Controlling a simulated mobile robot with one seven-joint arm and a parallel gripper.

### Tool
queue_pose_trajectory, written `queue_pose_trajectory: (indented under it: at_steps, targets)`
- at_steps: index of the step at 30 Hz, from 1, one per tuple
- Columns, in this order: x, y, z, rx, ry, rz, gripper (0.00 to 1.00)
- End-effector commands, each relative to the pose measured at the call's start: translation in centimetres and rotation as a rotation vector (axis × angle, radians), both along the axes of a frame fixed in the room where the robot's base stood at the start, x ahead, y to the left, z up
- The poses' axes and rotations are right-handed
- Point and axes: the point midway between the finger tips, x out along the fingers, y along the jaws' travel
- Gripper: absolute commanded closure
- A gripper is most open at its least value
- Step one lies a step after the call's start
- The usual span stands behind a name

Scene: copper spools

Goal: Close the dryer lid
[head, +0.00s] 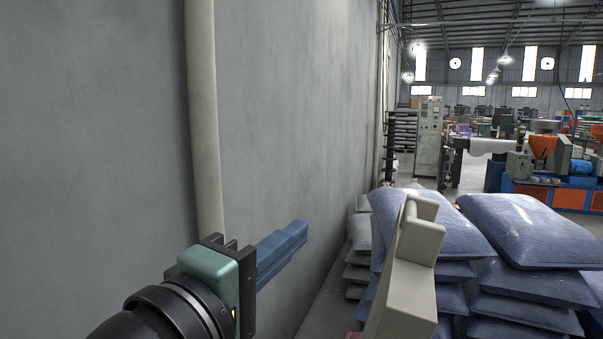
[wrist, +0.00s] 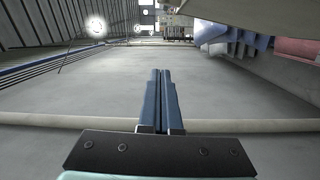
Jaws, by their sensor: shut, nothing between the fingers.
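A beige blocky part (head: 408,265) stands tilted at the lower middle-right of the head view, cut off by the bottom edge. It looks like the raised dryer lid, but the dryer body is not visible, so I cannot be sure. A beige shape, seemingly the same part, shows near the top of the wrist view (wrist: 209,29). My gripper (head: 302,229) is to its left, apart from it, close to the grey wall. Its blue fingers (wrist: 161,72) are together with nothing between them.
The grey wall (head: 285,110) with a vertical beige pipe (head: 205,120) fills the left side. Stacks of blue-grey sacks (head: 525,232) stand behind and right of the beige part. A grey cabinet (head: 428,140) and other machines are farther back.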

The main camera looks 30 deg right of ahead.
Motion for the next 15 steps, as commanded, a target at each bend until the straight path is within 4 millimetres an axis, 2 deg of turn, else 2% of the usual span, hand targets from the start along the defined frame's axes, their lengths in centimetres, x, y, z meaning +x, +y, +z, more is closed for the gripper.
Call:
queue_pose_trajectory:
  at_steps: [3, 6, 11, 15]
  targets:
    - [-1.3, -1.3, 0.3, -0.032, 0.089, -0.103, 1.0]
    - [-1.3, -2.1, 0.1, -0.038, 0.115, -0.129, 1.0]
    - [-0.3, -4.4, 0.2, -0.036, 0.117, -0.132, 1.0]
    - [1.1, -7.1, 0.4, -0.037, 0.115, -0.131, 1.0]
